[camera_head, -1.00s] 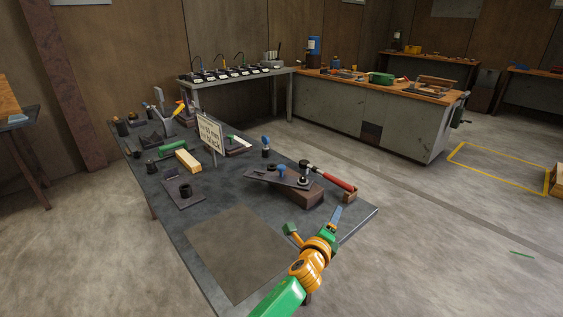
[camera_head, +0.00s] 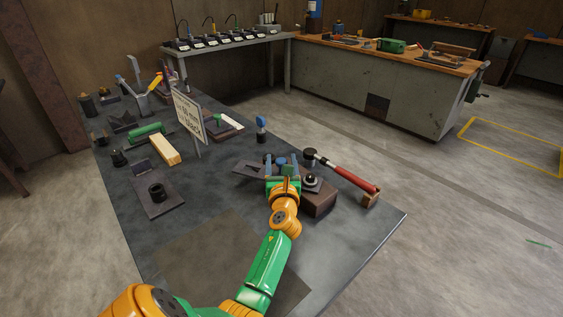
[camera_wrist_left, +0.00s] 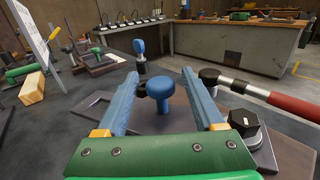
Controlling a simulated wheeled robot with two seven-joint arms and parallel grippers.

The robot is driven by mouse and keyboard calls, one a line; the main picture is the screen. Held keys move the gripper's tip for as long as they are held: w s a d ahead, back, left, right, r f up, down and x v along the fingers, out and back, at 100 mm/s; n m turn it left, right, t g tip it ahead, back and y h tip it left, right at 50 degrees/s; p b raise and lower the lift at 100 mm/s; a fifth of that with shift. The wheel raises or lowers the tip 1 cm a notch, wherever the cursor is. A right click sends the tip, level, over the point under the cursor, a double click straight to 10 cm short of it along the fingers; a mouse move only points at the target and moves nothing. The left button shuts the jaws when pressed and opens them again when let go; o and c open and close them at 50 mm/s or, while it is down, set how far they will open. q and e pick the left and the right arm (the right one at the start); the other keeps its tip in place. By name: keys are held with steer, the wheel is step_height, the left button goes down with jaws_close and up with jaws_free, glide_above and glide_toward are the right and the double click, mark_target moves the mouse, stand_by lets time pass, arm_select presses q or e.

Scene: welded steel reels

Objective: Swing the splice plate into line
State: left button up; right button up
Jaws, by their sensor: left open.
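The dark splice plate (camera_head: 247,171) lies partly over a brown steel block (camera_head: 320,204), its left end reaching past the block. A blue knob (camera_wrist_left: 160,88) stands up from the plate, and a dark hex bolt (camera_wrist_left: 244,119) sits on its right part. It also shows in the head view (camera_head: 312,181). My left gripper (camera_head: 281,160) is at the knob, its blue fingers open on either side. In the wrist view (camera_wrist_left: 157,78) gaps show between knob and fingers. My gripper hides the middle of the plate in the head view. My right gripper is out of view.
A red-handled hammer (camera_head: 350,176) lies just right of the plate, its handle end on a small wooden block (camera_head: 371,199). A blue-topped tool (camera_head: 261,128) stands behind. The front bench is clear.

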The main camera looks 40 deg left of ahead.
arm_select(q)
steer(key=shift+w+a+f, duration=0.1)
steer(key=shift+w+a, duration=0.05)
steer(key=c, duration=0.5)
jaws_close()
stand_by(0.8)
